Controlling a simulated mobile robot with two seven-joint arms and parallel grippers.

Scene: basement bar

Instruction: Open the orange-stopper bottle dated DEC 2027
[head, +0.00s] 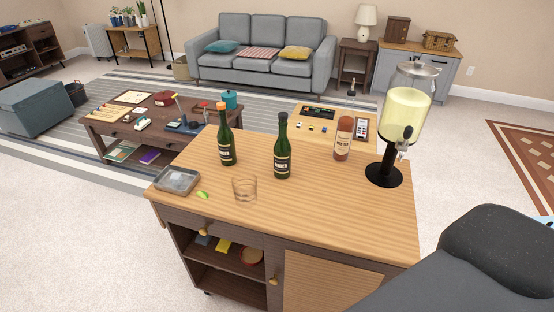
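A dark green bottle (226,148) with an orange stopper (221,106) stands upright at the back left of the wooden bar cart top (330,220). The stopper sits in its neck. A second dark green bottle (282,158) with a dark top stands upright to its right. A reddish-brown bottle (343,142) with a pale label stands farther right. The lettering on the labels is too small to read, so I cannot tell any date. Neither of my grippers is in view.
A drink dispenser (408,95) on a black stand rises at the cart's right end. A clear glass (244,188), a grey tray (177,181) and a lime piece (202,194) sit on the left. The cart top's front right is clear.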

